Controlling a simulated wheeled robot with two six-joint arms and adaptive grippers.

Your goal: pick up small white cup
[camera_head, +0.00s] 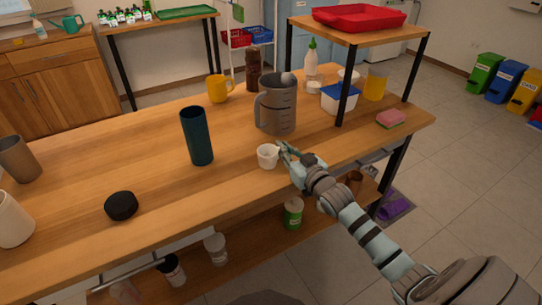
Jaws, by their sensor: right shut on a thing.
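A small white cup (267,157) stands upright near the front edge of the wooden table, right of the middle. My right gripper (282,152) comes in from the right and is shut on the cup's right side. The cup looks at table height; I cannot tell whether it is lifted. My left gripper is not in view.
A grey measuring jug (279,108) stands just behind the cup. A dark teal tumbler (197,137) is to its left, with a black puck (121,206) further left. A raised shelf (346,33) holds a red tray (359,17). The table between tumbler and cup is clear.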

